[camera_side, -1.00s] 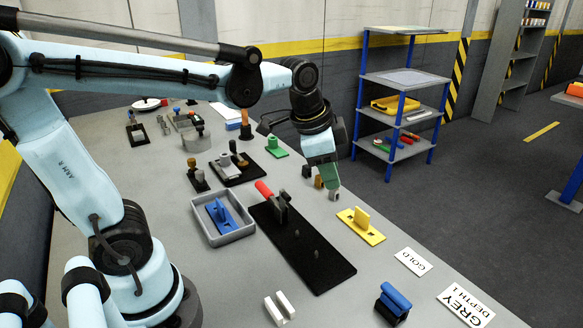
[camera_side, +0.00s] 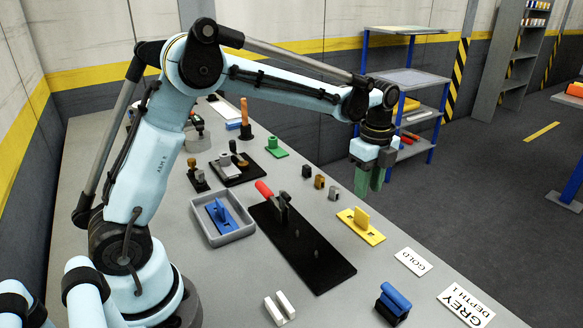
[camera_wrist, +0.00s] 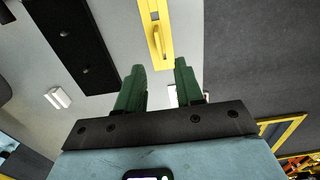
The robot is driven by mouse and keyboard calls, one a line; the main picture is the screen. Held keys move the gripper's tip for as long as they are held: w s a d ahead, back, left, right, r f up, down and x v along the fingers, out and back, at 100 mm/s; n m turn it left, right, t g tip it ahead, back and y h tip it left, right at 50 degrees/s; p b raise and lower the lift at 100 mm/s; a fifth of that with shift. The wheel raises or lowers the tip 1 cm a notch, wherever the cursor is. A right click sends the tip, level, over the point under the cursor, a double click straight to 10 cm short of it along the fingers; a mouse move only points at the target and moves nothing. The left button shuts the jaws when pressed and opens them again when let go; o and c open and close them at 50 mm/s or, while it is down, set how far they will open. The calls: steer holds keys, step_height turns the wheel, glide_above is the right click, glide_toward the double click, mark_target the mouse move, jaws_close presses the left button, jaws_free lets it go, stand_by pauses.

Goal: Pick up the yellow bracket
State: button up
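The yellow bracket (camera_side: 361,225) lies on the grey table near its right edge, a flat plate with an upright fin and dark holes. In the wrist view the yellow bracket (camera_wrist: 156,35) is at the top centre, ahead of the fingertips. My gripper (camera_side: 370,190) hangs above and behind the bracket, with green fingers pointing down. In the wrist view my gripper (camera_wrist: 159,68) shows its two green fingers spread apart with nothing between them. It does not touch the bracket.
A black board (camera_side: 300,245) with a red-handled clamp lies left of the bracket. A grey tray (camera_side: 222,236) holds a blue bracket (camera_side: 219,211). Small cylinders (camera_side: 320,181) stand behind the yellow bracket. A GOLD card (camera_side: 413,261) and a blue-topped block (camera_side: 394,303) are nearer the front.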

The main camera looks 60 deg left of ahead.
mark_target(360, 225)
steer(key=f, duration=0.9)
steer(key=shift+a+f, duration=0.2)
steer(key=shift+f, duration=0.05)
steer(key=shift+c, duration=0.3)
jaws_close()
